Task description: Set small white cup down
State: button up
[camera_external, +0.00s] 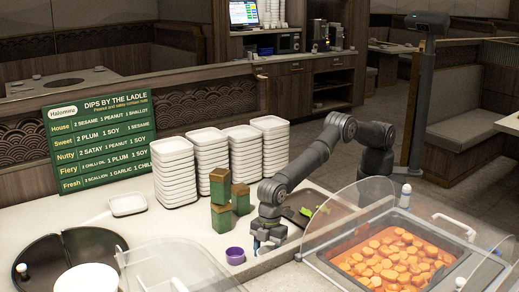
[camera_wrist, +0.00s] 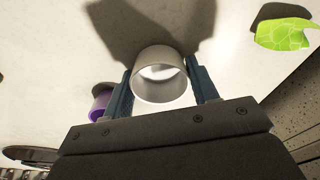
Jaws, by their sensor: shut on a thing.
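The small white cup (camera_wrist: 160,76) is between the two fingers of my gripper (camera_wrist: 162,88) in the wrist view. My gripper is shut on it, one finger on each side. The cup's open rim and inside show, and a shadow falls on the pale counter beside it. I cannot tell whether its base touches the counter. In the external view my gripper (camera_external: 264,246) is low over the counter (camera_external: 180,238), just right of a purple cup; the white cup is hard to make out there.
The purple cup (camera_external: 235,256) stands close to my gripper, also at left in the wrist view (camera_wrist: 101,101). Green-brown boxes (camera_external: 221,200) and stacked white dishes (camera_external: 208,158) stand behind. A clear guard (camera_external: 350,220) and an orange food pan (camera_external: 395,258) are at right. Open counter lies left.

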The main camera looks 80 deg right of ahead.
jog(key=o, duration=1)
jog(key=shift+f, duration=0.15)
jog(key=shift+o, duration=0.3)
notch_tip(320, 180, up, 17)
jog(key=s+d, duration=0.1)
jog(key=d, duration=0.1)
jog(key=shift+d, duration=0.25)
